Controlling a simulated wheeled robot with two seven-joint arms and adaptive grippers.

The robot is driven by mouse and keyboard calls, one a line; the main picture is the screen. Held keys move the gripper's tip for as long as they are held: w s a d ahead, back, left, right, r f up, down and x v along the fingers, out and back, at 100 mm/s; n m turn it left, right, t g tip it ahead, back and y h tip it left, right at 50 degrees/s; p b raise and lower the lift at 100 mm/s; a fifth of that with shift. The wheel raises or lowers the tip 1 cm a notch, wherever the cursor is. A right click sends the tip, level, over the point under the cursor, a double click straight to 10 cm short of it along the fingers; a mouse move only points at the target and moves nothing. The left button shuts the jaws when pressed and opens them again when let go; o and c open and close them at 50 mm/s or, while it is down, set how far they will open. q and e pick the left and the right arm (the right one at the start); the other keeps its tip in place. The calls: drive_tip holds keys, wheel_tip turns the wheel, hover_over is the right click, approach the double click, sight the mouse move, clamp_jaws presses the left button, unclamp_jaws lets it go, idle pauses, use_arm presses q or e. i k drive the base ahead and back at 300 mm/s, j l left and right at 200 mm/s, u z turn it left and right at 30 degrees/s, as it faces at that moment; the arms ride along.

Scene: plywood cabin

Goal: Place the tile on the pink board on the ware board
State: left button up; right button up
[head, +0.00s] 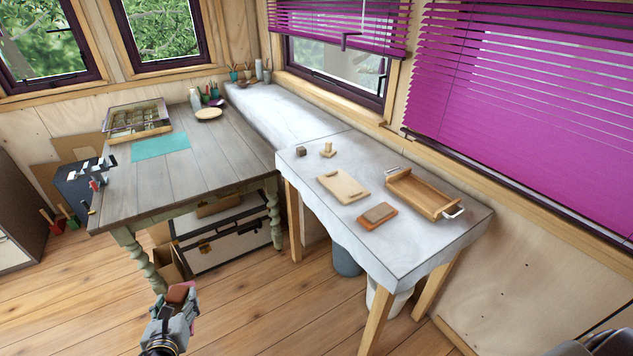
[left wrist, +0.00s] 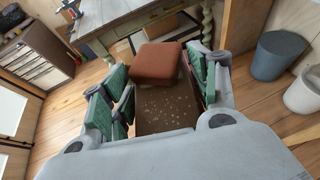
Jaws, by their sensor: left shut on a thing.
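My left gripper (head: 182,294) is low over the floor in front of the tables, away from the boards. It is shut on a reddish-brown block (left wrist: 158,62), which has a darker speckled brown face (left wrist: 165,110) between the fingers in the left wrist view. On the grey-white table, a brown tile (head: 379,212) lies flat on an orange-pink board (head: 364,224) near the front edge. A pale wooden board (head: 343,187), which looks like the ware board, lies behind it with a bare top. My right gripper is not in view.
A wooden tray with metal handles (head: 423,193) stands right of the boards. A small dark cube (head: 301,152) and a small wooden piece (head: 328,149) are at the back. A wooden table (head: 190,165) with a teal mat (head: 161,148) adjoins. Buckets stand under the grey-white table.

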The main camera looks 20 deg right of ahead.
sight(414, 190)
drive_tip(key=l+u, duration=0.1)
drive_tip(key=u, duration=0.3)
drive_tip(key=k+u, duration=0.1)
drive_tip(key=u, duration=0.3)
drive_tip(key=k+l+u, duration=0.1)
drive_tip(key=u, duration=0.3)
drive_tip(key=k+l+u, duration=0.1)
drive_tip(key=u, duration=0.2)
drive_tip(key=k+l+u, duration=0.1)
drive_tip(key=u, duration=0.25)
drive_tip(key=k+u, duration=0.45)
drive_tip(key=k, duration=0.3)
drive_tip(key=k+z, duration=0.1)
drive_tip(key=k, duration=0.5)
drive_tip(key=k+l+z, duration=0.1)
drive_tip(key=z, duration=0.2)
drive_tip(key=k+l+z, duration=0.1)
drive_tip(key=z, duration=0.6)
drive_tip(key=k+l+z, duration=0.1)
drive_tip(key=z, duration=0.3)
drive_tip(key=l+z, duration=0.15)
drive_tip(key=z, duration=0.25)
